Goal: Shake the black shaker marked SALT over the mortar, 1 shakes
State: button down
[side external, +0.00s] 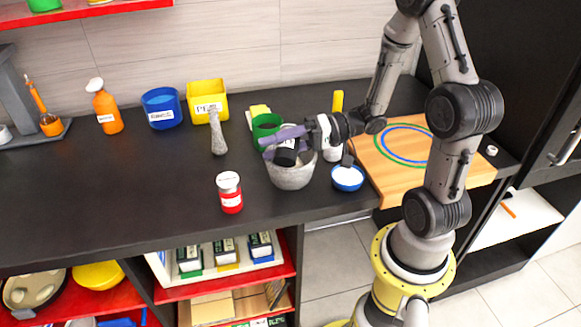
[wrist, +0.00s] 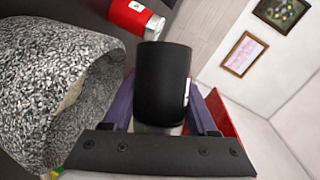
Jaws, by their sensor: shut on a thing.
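The black shaker (side external: 287,153) is held above the grey stone mortar (side external: 291,175), tilted well away from upright. Part of a white label shows on it, but I cannot read the marking. My gripper (side external: 285,141) has purple fingers and is shut on the shaker. In the wrist view the shaker (wrist: 162,82) fills the middle between the fingers, and the speckled mortar (wrist: 45,95) is close on the left. The inside of the mortar is mostly hidden.
A red jar with a white cap (side external: 230,193) stands left of the mortar. A green cup (side external: 266,126) is close behind. A blue bowl of white stuff (side external: 347,178) and a wooden board (side external: 400,165) are to the right. A grey pestle (side external: 217,134) stands further left.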

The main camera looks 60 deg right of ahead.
jog(key=shift+d+r+n+h, duration=0.2)
jog(key=shift+r+n+h, duration=0.15)
jog(key=shift+n+h, duration=0.45)
jog(key=shift+w+d+n, duration=0.1)
jog(key=shift+n, duration=0.3)
jog(key=n+h, duration=0.1)
jog(key=d+n+h, duration=0.1)
jog(key=shift+w+n, duration=0.2)
jog(key=shift+n, duration=0.1)
jog(key=n+h, duration=0.1)
jog(key=d+n+h, duration=0.1)
jog(key=shift+w+d+f+n, duration=0.1)
jog(key=shift+w+d+n, duration=0.15)
jog(key=shift+n, duration=0.05)
